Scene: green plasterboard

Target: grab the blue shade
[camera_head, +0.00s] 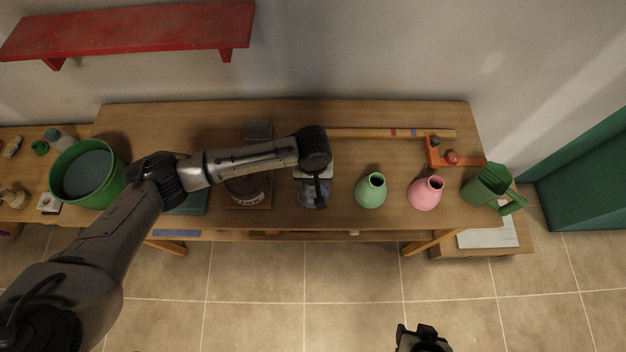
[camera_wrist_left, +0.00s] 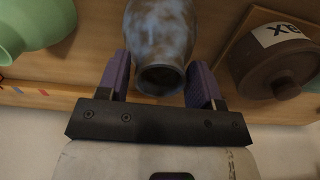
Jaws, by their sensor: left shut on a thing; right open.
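The blue shade (camera_head: 306,194) is a mottled blue-grey vase-like piece on the wooden table, partly hidden under my left wrist in the head view. In the left wrist view, the shade (camera_wrist_left: 160,35) shows its narrow round opening between the two purple fingers. My left gripper (camera_wrist_left: 158,74) is shut on the shade near that narrow end, one finger on each side. In the head view its fingers are mostly hidden by the arm. My right gripper (camera_head: 421,340) is open and empty at the bottom edge, over the floor, away from the table.
A green shade (camera_head: 369,193) and a pink shade (camera_head: 424,195) stand right of it. A brown labelled pot (camera_wrist_left: 277,64) sits close on the other side. An orange clamp (camera_head: 434,155) with a long wooden bar lies behind. A green watering can (camera_head: 482,190) stands at the right end.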

